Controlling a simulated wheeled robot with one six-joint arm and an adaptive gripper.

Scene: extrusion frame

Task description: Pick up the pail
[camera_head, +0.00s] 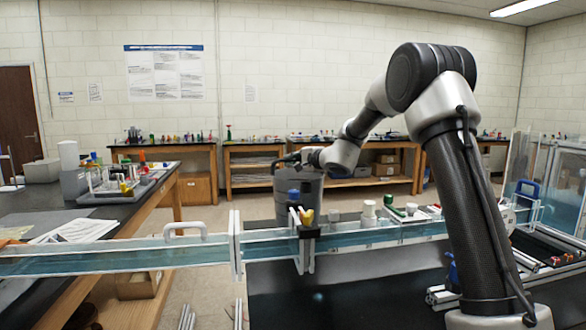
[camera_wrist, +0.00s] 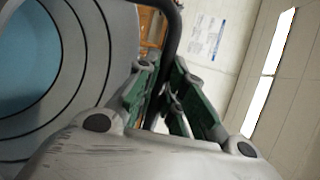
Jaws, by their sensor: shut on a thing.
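The grey pail (camera_head: 308,184) is just left of centre in the head view, below the end of my arm. In the wrist view its ringed grey wall (camera_wrist: 98,40) and blue inside fill the left side. Its dark handle (camera_wrist: 173,30) runs down between the green-padded fingers of my gripper (camera_wrist: 163,90). My gripper (camera_head: 288,160) is shut on the handle, at the pail's top in the head view. The pail's lower part is partly hidden behind small items and the clear rail, so I cannot tell whether it rests on something.
A clear-walled rail (camera_head: 120,258) crosses in front of the pail. A bench (camera_head: 160,190) with glassware is at the left. Wooden benches (camera_head: 250,165) line the back wall, with open floor before them.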

